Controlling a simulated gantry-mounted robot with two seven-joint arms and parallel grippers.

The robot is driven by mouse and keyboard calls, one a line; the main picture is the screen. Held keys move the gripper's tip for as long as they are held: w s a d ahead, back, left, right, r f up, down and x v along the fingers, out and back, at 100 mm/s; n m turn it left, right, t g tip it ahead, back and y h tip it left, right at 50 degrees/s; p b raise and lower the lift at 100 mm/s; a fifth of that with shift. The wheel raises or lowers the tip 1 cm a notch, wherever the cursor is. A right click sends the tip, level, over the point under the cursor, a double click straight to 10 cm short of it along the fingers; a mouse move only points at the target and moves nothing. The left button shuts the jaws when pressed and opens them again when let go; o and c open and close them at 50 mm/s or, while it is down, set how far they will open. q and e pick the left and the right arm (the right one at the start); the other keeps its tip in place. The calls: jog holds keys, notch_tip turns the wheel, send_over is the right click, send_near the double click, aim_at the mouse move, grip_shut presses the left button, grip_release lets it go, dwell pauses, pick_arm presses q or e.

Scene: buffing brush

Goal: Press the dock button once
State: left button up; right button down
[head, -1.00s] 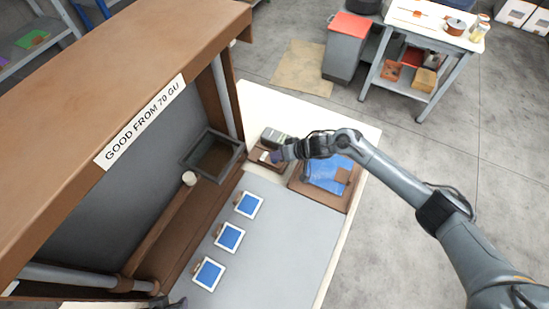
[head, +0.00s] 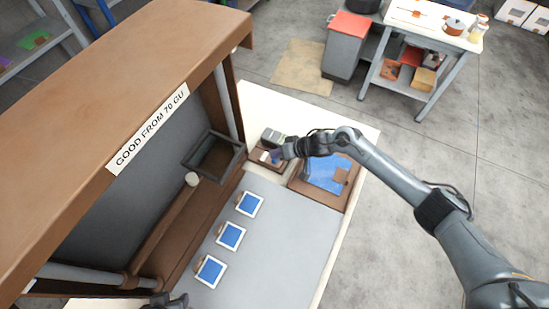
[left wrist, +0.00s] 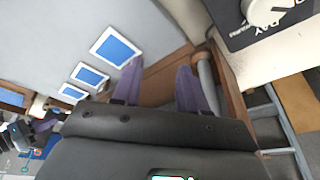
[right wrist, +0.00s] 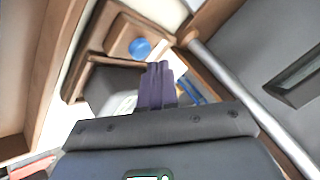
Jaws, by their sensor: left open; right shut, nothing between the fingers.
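The dock is a small brown block (head: 258,163) with a grey device (head: 272,137) behind it, near the back of the table. In the right wrist view a round blue button (right wrist: 140,47) sits on a brown block (right wrist: 121,32). My right gripper (head: 277,156) is shut and empty over the dock. Its purple fingertips (right wrist: 158,66) appear just beside the button in the right wrist view; I cannot tell whether they touch it. My left gripper (left wrist: 158,75) is open and empty, over the booth's front edge; only a dark part of it shows at the bottom of the head view.
Several blue-faced panels (head: 231,236) lie in a row on the grey mat (head: 275,245). A brown tray (head: 325,193) with a blue cloth (head: 327,172) is right of the dock. The brown booth (head: 135,75) rises on the left, with an open grey box (head: 213,157) inside.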

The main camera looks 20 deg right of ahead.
aim_at(277, 160)
jog(key=shift+r+p, duration=0.75)
jog(key=shift+p, duration=0.05)
notch_tip(277, 160, up, 4)
jog(key=p, duration=0.4)
jog(key=shift+f, duration=0.2)
